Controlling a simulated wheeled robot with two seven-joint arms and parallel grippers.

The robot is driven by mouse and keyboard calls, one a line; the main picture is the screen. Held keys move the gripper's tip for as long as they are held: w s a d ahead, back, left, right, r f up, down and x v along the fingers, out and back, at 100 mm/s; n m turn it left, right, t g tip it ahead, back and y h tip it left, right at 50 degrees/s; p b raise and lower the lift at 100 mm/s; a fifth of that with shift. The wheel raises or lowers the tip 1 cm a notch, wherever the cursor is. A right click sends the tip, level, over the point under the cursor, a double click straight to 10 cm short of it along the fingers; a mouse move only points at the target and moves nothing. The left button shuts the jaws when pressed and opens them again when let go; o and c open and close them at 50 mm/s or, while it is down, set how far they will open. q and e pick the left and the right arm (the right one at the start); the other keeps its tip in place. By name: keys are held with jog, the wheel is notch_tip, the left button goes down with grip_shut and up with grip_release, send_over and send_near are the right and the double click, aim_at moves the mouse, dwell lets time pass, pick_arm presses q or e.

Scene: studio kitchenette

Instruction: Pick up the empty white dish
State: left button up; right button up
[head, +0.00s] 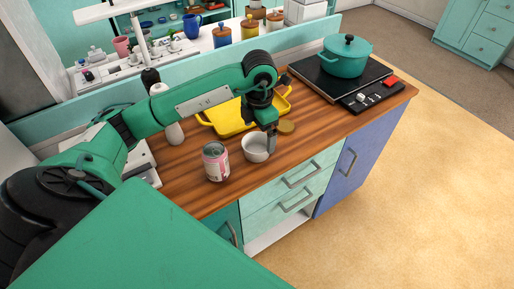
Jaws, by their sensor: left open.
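My left gripper (271,145) points down at the right rim of the dish. Its fingers overlap the rim in the head view, and the jaws are open. I cannot tell whether a finger touches the dish. My right gripper is not in view.
A pink and white can (215,161) stands left of the dish. A yellow tray (229,119) lies behind it, partly hidden by my arm. A teal pot (345,56) sits on the black hob (318,80).

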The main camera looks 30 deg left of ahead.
aim_at(257, 143)
pick_arm(q)
jog(key=f, duration=0.1)
jog(key=s+f, duration=0.1)
jog(key=f, duration=0.1)
jog(key=shift+f, duration=0.7)
jog(key=c, duration=1.1)
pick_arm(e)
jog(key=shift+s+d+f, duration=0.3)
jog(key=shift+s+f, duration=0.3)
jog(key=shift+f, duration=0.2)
pick_arm(q)
jog(key=shift+r, duration=0.1)
jog(key=shift+c, duration=0.2)
